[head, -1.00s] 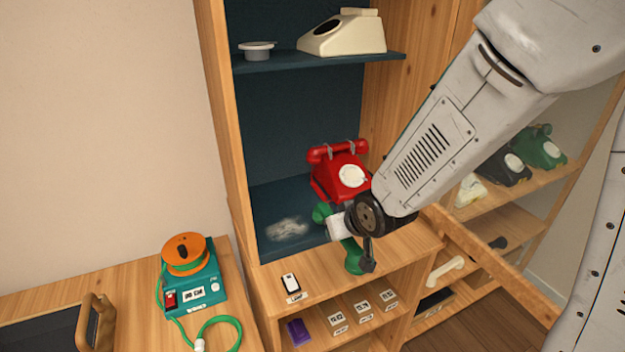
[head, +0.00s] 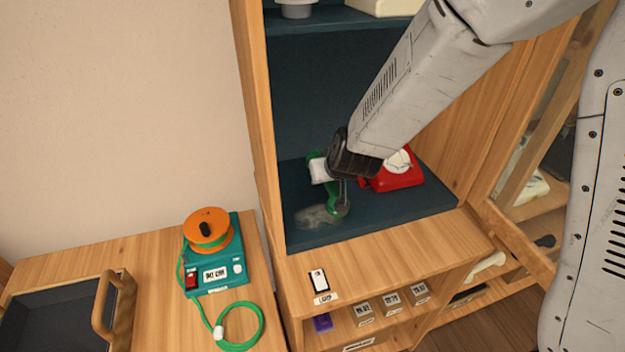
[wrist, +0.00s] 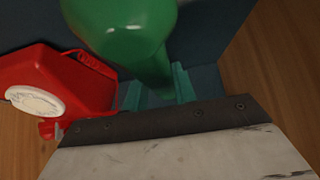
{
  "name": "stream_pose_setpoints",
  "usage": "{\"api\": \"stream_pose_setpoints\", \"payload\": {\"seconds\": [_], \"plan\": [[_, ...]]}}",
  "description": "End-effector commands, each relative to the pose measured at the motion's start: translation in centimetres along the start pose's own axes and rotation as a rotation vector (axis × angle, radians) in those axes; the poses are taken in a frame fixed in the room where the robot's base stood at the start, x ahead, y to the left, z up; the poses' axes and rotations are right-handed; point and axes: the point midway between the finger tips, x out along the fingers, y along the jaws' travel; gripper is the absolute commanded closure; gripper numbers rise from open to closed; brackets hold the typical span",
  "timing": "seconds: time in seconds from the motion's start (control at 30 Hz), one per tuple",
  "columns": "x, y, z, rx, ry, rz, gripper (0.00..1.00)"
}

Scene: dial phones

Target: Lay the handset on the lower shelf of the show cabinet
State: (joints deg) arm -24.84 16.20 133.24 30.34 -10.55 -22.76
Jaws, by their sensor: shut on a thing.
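The green handset (head: 333,205) is held in my gripper (wrist: 158,88), whose teal fingers are closed on it. In the head view it is inside the show cabinet, over the left part of the dark blue lower shelf (head: 375,222). Its lower end is close to the shelf; I cannot tell whether it touches. My wrist hides its middle. In the wrist view the handset (wrist: 118,28) is large and close, with the red phone to its left.
The red dial phone (head: 398,181) stands on the shelf, right of my gripper. A grey dusty patch (head: 313,217) lies at the shelf's front left. The upper shelf (head: 335,20) is above. An open glazed door is at right. A teal device with an orange reel (head: 207,228) stands on the left counter.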

Motion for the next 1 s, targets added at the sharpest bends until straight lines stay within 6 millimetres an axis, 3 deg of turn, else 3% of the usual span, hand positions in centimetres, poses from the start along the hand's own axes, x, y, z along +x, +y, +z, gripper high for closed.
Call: {"api": "stream_pose_setpoints", "payload": {"seconds": [0.1,0.4,0.7,1.0], "plan": [[1.4,-1.6,-1.2,0.000,0.000,-0.002,1.00],[2.7,-3.1,-2.5,0.000,0.000,-0.002,1.00],[5.0,-2.9,-0.4,-0.002,-0.001,0.001,1.00],[5.3,-2.9,-0.2,0.000,0.001,-0.001,1.00]]}}
